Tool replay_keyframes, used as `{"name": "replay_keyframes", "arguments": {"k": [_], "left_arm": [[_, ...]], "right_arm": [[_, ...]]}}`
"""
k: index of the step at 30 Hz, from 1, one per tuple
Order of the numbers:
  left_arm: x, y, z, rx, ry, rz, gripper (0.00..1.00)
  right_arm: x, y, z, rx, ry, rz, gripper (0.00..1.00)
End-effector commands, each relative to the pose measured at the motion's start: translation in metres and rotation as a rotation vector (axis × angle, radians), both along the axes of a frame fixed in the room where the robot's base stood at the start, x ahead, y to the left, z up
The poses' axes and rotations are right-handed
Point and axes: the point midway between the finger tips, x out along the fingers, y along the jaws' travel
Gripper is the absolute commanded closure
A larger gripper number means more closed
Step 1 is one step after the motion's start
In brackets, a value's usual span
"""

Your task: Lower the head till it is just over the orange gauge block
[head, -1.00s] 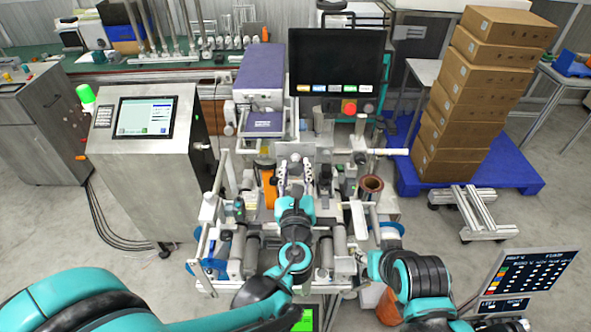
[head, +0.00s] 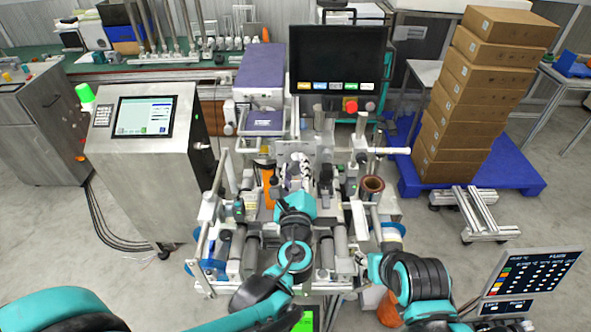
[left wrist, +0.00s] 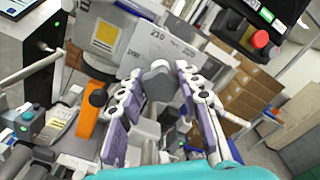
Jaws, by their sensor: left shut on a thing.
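My left gripper (head: 297,178) is over the middle of the machine. In the left wrist view its two fingers (left wrist: 160,105), with purple pads, close around a grey rounded grip. A light grey plate with printed marks (left wrist: 155,45) stands just behind this grip; I take grip and plate for the head, but their join is partly hidden. An upright orange piece (left wrist: 89,118) is left of the fingers, and it also shows in the head view (head: 268,187). I cannot tell whether it is the gauge block or how large the gap is. My right gripper (head: 363,264) is at the machine's front right, its fingertips unclear.
Rollers (head: 250,250) and side rails crowd the machine's front. A black monitor (head: 337,60) with a red button stands behind it. A copper-coloured roll (head: 372,187) is on the right. A steel console (head: 150,165) stands left, and stacked boxes (head: 470,110) stand right.

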Motion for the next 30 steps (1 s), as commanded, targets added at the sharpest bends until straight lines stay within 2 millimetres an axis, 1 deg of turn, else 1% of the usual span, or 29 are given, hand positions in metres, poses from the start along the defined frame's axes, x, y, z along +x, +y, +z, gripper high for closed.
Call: {"name": "replay_keyframes", "arguments": {"k": [9, 21, 22, 23, 24, 30], "left_arm": [[0.0012, -0.0015, 0.0024, -0.071, -0.003, -0.002, 0.95], [0.0014, -0.0023, 0.0027, -0.075, -0.004, -0.004, 0.95], [0.0014, -0.0023, 0.0027, -0.075, -0.004, -0.004, 0.58], [0.0014, -0.0022, 0.0027, -0.075, -0.003, -0.004, 0.50], [0.0013, -0.0021, 0.0025, -0.076, -0.003, -0.004, 0.45], [0.0008, -0.0013, 0.0016, -0.077, -0.002, -0.002, 0.45]], "right_arm": [[0.0000, 0.0000, -0.0009, 0.000, 0.000, 0.000, 0.60], [0.0001, 0.0000, -0.0008, 0.000, 0.000, 0.000, 0.60], [0.0000, 0.0000, -0.0007, 0.000, 0.000, 0.000, 0.60], [0.0000, 0.0000, -0.0007, 0.000, 0.000, 0.000, 0.60], [0.0001, 0.0000, -0.0008, 0.000, 0.000, 0.000, 0.60], [0.0000, 0.0000, -0.0011, 0.000, 0.000, 0.000, 0.60]]}}
